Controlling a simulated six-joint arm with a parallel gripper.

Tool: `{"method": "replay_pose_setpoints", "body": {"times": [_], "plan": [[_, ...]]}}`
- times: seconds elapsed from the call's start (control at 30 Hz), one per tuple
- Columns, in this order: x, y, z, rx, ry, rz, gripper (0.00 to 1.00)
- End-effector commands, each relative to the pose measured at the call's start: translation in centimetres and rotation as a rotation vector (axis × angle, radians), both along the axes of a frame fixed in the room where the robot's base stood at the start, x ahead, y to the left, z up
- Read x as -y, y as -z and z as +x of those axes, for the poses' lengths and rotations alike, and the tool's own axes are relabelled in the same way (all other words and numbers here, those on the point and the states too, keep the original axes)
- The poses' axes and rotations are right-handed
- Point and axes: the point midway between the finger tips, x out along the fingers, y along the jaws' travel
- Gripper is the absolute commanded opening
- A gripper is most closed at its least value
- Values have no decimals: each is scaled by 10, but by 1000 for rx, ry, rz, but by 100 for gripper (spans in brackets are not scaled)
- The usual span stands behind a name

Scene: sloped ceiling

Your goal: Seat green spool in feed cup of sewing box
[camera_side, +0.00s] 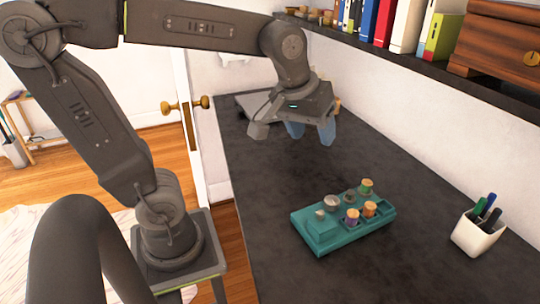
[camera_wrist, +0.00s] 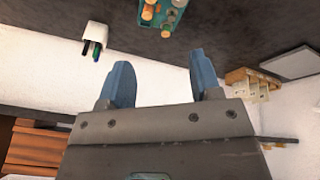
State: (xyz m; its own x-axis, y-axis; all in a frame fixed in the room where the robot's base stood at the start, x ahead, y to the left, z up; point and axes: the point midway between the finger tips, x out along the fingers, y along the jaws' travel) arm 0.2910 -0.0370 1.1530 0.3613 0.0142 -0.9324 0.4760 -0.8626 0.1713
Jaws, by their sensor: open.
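The teal sewing box (camera_side: 322,243) lies on the dark tabletop, with a raised block at its left end. The green spool (camera_side: 366,187), with a tan top, stands upright at the box's back right edge; I cannot tell whether it is in a cup. Which hollow is the feed cup is unclear. My gripper (camera_side: 309,132) is open and empty, high above the table, behind and left of the box. In the wrist view, its blue fingers (camera_wrist: 161,78) are wide apart, and the box (camera_wrist: 167,20) is cut off at the top edge.
A purple spool (camera_side: 352,217) and an orange spool (camera_side: 370,209) stand in the box near small metal pieces. A white pen cup (camera_side: 480,235) is to its right. A shelf with books (camera_side: 405,25) runs along the wall. The tabletop's front is clear.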

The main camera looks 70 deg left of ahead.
Motion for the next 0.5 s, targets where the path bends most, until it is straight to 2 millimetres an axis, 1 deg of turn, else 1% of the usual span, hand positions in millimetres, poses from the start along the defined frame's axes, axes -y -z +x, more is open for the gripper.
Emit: {"method": "replay_pose_setpoints", "body": {"times": [0.03,0.1,0.2,0.33,0.5], "plan": [[3,2,-22,30,95,35,58],[6,8,-44,58,217,85,58],[9,18,-67,88,352,145,58],[11,27,-83,111,456,194,58],[12,31,-88,116,493,211,58]]}}
